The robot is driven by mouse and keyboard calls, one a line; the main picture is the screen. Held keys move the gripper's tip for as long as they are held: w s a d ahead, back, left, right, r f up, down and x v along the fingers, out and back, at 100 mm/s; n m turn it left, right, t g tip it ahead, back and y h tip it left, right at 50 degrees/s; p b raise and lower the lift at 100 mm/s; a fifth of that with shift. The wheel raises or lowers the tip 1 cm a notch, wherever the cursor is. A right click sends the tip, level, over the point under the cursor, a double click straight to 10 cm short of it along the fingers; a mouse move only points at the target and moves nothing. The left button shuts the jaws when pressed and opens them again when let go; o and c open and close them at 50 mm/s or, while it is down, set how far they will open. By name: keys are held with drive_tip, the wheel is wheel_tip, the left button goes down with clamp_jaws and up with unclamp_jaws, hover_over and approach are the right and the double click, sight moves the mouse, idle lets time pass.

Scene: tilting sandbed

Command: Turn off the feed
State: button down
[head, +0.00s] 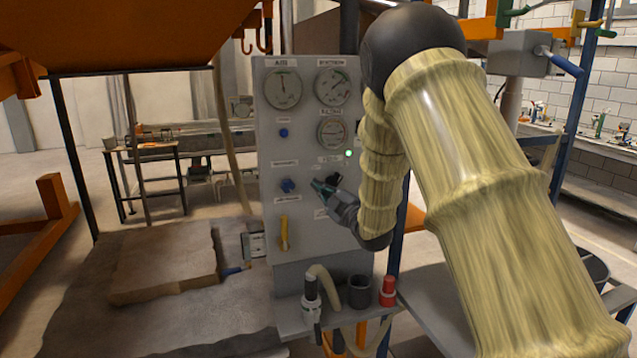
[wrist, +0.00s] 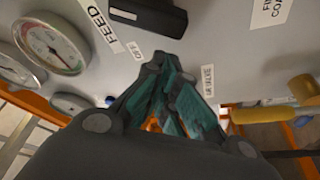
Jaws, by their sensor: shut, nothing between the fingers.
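The grey control panel (head: 310,236) stands upright in front of me. A black feed handle (wrist: 148,15) shows at the top of the wrist view, beside a label reading FEED (wrist: 98,22) and a small label (wrist: 134,50) that seems to read OFF. In the head view, the handle is a small dark piece (head: 336,179) below the green lamp (head: 348,153). My gripper (head: 318,185) is shut and empty, its tip close to the panel just by this handle. In the wrist view, the teal fingertips (wrist: 160,62) point at it; I cannot tell whether they touch.
A blue knob (head: 287,186) and a yellow lever (head: 284,232) are left of my gripper. Round gauges (head: 283,88) sit higher up. A shelf below holds a hose nozzle (head: 311,298), a dark cup (head: 359,292) and a red bottle (head: 388,291). The sandbed (head: 165,262) lies left.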

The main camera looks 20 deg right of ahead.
drive_tip(key=shift+d+f, duration=0.35)
drive_tip(key=shift+d, duration=0.05)
drive_tip(key=shift+d, duration=0.1)
